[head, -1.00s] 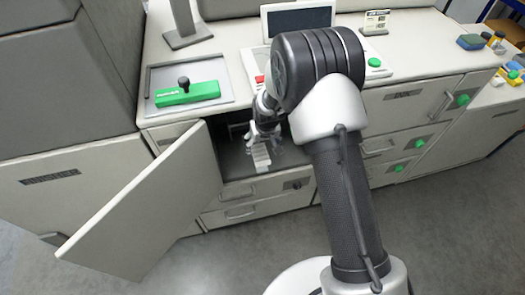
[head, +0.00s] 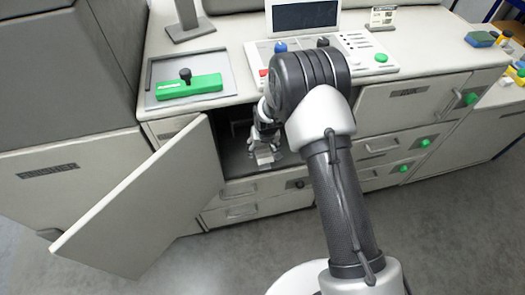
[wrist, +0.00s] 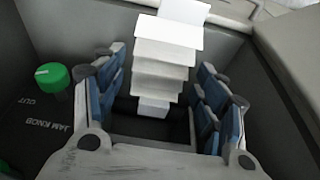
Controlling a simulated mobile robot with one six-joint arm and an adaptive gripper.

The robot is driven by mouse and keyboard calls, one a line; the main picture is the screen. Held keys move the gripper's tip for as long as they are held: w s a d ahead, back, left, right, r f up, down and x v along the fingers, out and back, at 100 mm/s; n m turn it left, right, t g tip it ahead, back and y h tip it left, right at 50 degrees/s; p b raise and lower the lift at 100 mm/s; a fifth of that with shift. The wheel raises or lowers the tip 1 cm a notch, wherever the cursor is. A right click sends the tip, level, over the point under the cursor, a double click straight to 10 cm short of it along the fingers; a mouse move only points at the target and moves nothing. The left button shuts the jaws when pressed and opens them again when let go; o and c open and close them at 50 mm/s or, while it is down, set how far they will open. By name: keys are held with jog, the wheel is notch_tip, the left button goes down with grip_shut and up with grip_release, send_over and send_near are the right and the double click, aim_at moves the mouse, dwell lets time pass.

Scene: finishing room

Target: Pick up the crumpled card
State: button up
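The crumpled card (wrist: 165,58) is white and folded in zigzag pleats. In the wrist view it stands out from a dark slot, in the gap between my fingers. My gripper (wrist: 160,92) is open, with blue-padded fingers on both sides of the card; narrow gaps seem to show beside it. In the head view my gripper (head: 264,148) is inside the open cabinet bay, and a small pale part of the card (head: 265,157) shows at its fingertips. Whether any pad touches the card is not clear.
The cabinet door (head: 145,205) stands open at left. A green jam knob (wrist: 52,77) sits left of my fingers, with bay walls close on both sides. Drawers (head: 240,213) lie below.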

jog(key=c, duration=0.7)
jog(key=shift+o, duration=0.2)
jog(key=shift+r, duration=0.2)
